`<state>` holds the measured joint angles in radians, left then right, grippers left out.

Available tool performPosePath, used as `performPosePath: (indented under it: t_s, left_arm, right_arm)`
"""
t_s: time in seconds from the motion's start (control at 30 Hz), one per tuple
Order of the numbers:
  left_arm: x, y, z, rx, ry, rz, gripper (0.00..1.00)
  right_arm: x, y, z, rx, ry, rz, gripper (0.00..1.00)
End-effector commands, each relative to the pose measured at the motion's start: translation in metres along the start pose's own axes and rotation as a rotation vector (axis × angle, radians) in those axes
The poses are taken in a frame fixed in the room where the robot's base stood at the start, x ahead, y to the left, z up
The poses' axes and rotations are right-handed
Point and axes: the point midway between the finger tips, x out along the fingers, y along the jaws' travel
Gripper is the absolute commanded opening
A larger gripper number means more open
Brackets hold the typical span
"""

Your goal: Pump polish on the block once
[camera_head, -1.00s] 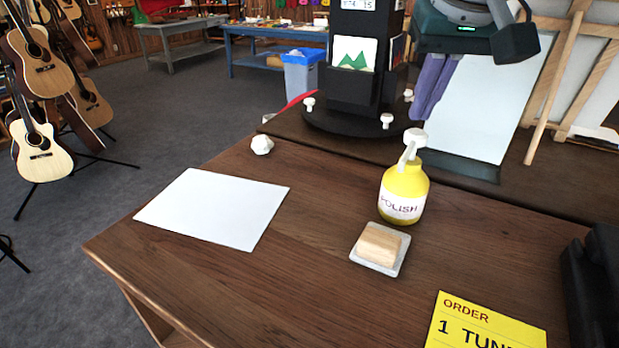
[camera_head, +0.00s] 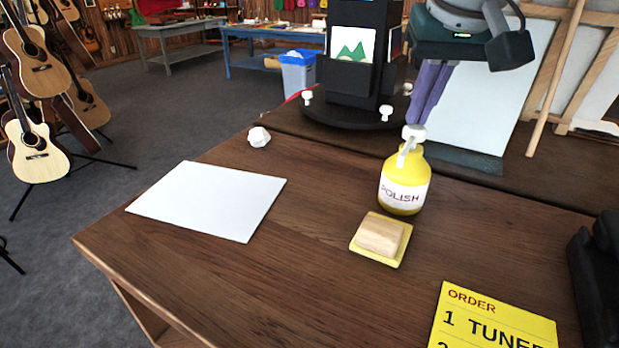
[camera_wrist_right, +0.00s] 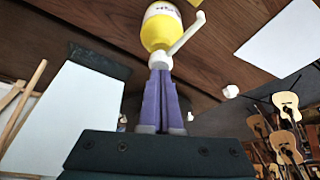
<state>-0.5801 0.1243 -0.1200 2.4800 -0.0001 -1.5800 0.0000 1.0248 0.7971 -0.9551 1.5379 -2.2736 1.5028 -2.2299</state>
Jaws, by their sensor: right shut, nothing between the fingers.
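The yellow polish bottle (camera_head: 404,185), with a white pump head (camera_head: 413,133), stands upright on the wooden table. A wooden block (camera_head: 380,237) rests on a small tray (camera_head: 390,261) in front of it; the tray looks yellow. My right gripper (camera_head: 419,116) has purple fingers, closed together and empty, just behind and above the pump head in the head view. In the right wrist view the fingertips (camera_wrist_right: 160,72) lie by the pump head (camera_wrist_right: 160,61) of the inverted-looking bottle (camera_wrist_right: 161,32). I cannot tell whether they touch.
A yellow order card (camera_head: 490,318) lies at the front right and a white sheet (camera_head: 207,200) at the left. A white faceted lump (camera_head: 259,137) lies beyond the sheet. A black display stand (camera_head: 350,75) stands behind. The tabletop between sheet and tray is clear.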

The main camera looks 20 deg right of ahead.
Motion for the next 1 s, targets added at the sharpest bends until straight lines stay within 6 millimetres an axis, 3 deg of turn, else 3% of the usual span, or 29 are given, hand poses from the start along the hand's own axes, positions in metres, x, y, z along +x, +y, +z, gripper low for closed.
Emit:
performPosePath:
  t_s: [0.27,0.67,1.0]
  left_arm:
    - [-0.003,0.002,-0.001,-0.008,0.001,0.006,0.5]
    - [-0.02,0.002,-0.007,-0.008,0.001,0.007,0.5]
    - [-0.019,0.0,-0.006,-0.002,0.001,0.001,0.5]
  right_arm:
    - [-0.001,0.001,0.0,-0.001,-0.005,0.004,0.0]
    - [-0.024,0.001,-0.01,0.0,-0.004,0.004,0.0]
    - [-0.025,0.001,-0.01,0.0,-0.003,0.003,0.0]
